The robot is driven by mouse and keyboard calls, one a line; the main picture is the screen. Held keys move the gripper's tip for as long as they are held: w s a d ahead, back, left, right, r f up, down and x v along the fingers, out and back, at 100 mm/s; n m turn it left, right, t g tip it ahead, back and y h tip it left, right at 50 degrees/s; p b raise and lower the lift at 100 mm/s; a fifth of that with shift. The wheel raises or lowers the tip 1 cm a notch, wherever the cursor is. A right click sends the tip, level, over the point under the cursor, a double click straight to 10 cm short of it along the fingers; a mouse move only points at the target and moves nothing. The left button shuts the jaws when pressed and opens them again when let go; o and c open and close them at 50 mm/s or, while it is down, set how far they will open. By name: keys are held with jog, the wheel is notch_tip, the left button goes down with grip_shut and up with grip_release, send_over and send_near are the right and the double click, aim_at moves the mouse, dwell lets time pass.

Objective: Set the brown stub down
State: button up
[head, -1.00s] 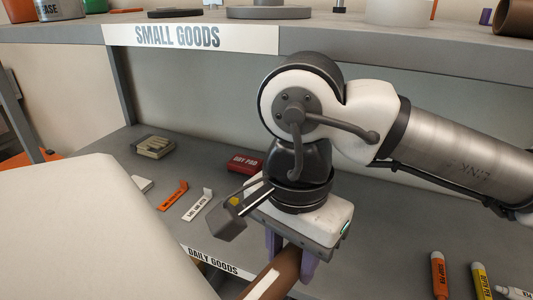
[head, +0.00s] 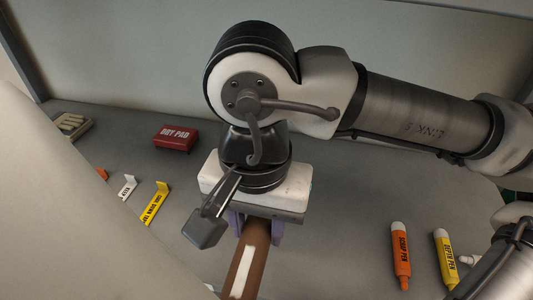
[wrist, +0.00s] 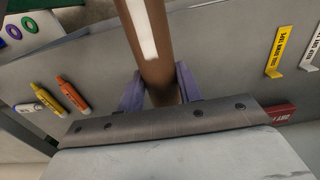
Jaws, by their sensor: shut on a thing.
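The brown stub (head: 245,268) is a brown cylinder with a white stripe along it. My gripper (head: 256,232) is shut on it, with a purple finger on each side. In the head view the stub extends toward the bottom of the picture from under the gripper, and its near end is cut off or hidden. In the wrist view the stub (wrist: 158,68) runs from between the fingers (wrist: 160,93) up past the top edge. It appears held above the grey shelf (head: 335,205); the exact gap cannot be told.
A red dry pad box (head: 175,139) lies at the back left. A yellow tag (head: 155,203) and a white tag (head: 127,187) lie left of the gripper. An orange pen (head: 401,258) and a yellow pen (head: 446,259) lie at right. The shelf between gripper and pens is bare.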

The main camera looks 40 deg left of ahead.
jog(key=w+a, duration=0.2)
jog(key=w, duration=0.3)
jog(key=w+a+f+p, duration=0.1)
jog(key=w+a, duration=0.2)
jog(key=w, duration=0.2)
jog(key=w+a+f+p, duration=0.1)
jog(key=w+a, duration=0.1)
jog(key=w, duration=0.3)
jog(key=shift+w+a+f, duration=0.15)
jog(key=shift+a+f, duration=0.05)
notch_tip(320, 180, down, 4)
jog(key=shift+f+p, duration=0.1)
jog(key=shift+p, duration=0.2)
jog(key=shift+w+a+f, duration=0.1)
jog(key=shift+w+f, duration=0.05)
jog(key=shift+f, duration=0.05)
jog(key=shift+f, duration=0.1)
jog(key=shift+f, duration=0.15)
jog(key=o, duration=1)
